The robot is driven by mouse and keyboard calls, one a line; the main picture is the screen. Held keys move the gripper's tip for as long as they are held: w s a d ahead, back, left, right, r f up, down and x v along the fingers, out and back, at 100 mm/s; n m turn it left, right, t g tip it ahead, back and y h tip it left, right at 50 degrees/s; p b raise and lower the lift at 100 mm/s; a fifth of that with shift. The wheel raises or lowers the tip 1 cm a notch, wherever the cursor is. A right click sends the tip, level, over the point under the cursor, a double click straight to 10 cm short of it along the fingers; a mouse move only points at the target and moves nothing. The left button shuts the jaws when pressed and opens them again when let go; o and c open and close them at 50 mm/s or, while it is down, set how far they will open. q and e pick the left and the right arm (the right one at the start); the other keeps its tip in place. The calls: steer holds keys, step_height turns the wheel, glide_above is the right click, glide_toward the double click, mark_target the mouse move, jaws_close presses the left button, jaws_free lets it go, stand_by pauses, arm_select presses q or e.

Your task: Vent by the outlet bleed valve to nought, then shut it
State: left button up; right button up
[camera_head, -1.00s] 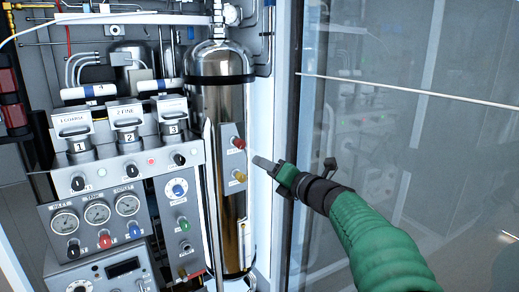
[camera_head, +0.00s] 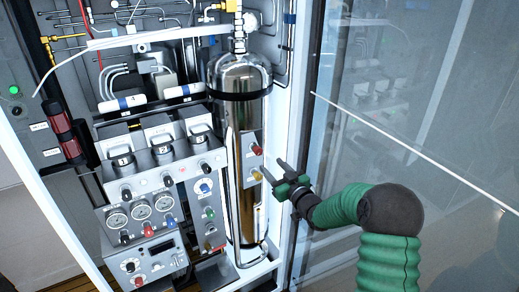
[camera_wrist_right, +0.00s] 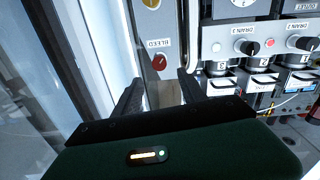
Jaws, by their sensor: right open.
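A red knob (camera_head: 257,149) sits on a narrow plate beside the steel cylinder, above a yellow knob (camera_head: 256,174). In the right wrist view the red knob (camera_wrist_right: 159,62) has the label BLEED beside it. My right gripper (camera_head: 274,168) is open and empty, just to the right of the plate. In the wrist view its two fingers (camera_wrist_right: 160,80) point at the plate with the red knob ahead between them, apparently not touched. The inlet, tank and outlet gauges (camera_head: 141,210) are on the lower left panel; their needles are too small to read. My left gripper is out of view.
The steel cylinder (camera_head: 238,115) stands left of the gripper. A white cabinet post (camera_head: 297,110) and a glass pane (camera_head: 365,110) are close on the right. More knobs and a display box (camera_head: 148,262) fill the panel at left.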

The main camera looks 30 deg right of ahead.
mark_target(259, 152)
steer(key=w, duration=0.3)
steer(key=w+p, duration=0.1)
steer(key=w, duration=0.2)
steer(key=w+p, duration=0.1)
steer(key=w, duration=0.3)
steer(key=shift+d, duration=0.35)
steer(key=shift+s, duration=0.1)
steer(key=shift+c, duration=1)
jaws_close()
